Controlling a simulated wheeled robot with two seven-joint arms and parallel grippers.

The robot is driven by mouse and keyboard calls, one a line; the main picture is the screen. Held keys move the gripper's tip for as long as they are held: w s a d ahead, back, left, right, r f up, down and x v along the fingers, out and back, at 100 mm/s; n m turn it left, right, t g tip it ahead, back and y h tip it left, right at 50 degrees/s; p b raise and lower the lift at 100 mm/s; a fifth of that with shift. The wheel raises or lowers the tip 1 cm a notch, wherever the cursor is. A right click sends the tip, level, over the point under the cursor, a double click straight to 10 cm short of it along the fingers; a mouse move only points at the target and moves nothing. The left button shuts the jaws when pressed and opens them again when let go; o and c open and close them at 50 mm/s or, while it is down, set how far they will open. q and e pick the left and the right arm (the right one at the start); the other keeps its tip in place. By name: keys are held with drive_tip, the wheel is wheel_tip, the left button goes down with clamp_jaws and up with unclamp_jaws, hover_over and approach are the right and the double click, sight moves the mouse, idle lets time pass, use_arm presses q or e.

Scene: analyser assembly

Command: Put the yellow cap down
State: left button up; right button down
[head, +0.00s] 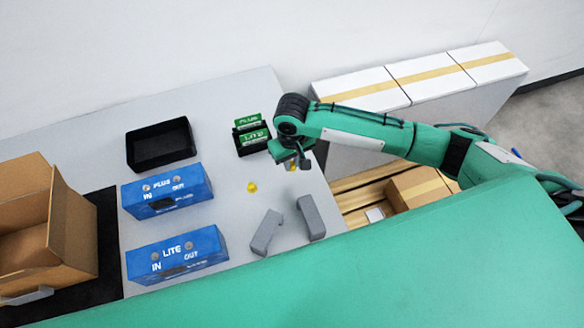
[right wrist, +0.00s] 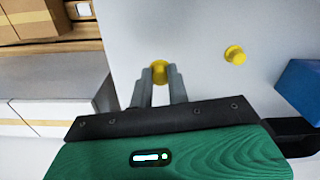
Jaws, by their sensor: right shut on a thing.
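My right gripper (head: 292,164) is over the right part of the grey table, just in front of the small black holder. It is shut on a yellow cap (right wrist: 159,68), which shows between the fingertips in the right wrist view. In the head view the held cap is mostly hidden by the gripper. I cannot tell whether it touches the table. A second yellow cap (head: 251,187) sits on the table to the left of the gripper; it also shows in the right wrist view (right wrist: 235,55). My left gripper is not in view.
Blue PLUS (head: 168,203) and LITE (head: 178,268) boxes stand at left. A black tray (head: 160,161) is behind them. Green PLUS and LITE packs (head: 256,138) stand in a holder near my gripper. Two grey parts (head: 265,233) are in front. An open carton (head: 72,232) is far left.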

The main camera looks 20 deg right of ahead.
sight(292, 177)
drive_tip(key=shift+f, duration=2.4)
drive_tip(key=shift+f, duration=0.1)
drive_tip(key=c, duration=1.3)
unclamp_jaws()
drive_tip(key=shift+c, duration=0.2)
wheel_tip(292, 177, up, 12)
drive_tip(key=shift+r+b, duration=0.15)
drive_tip(key=shift+b, duration=0.25)
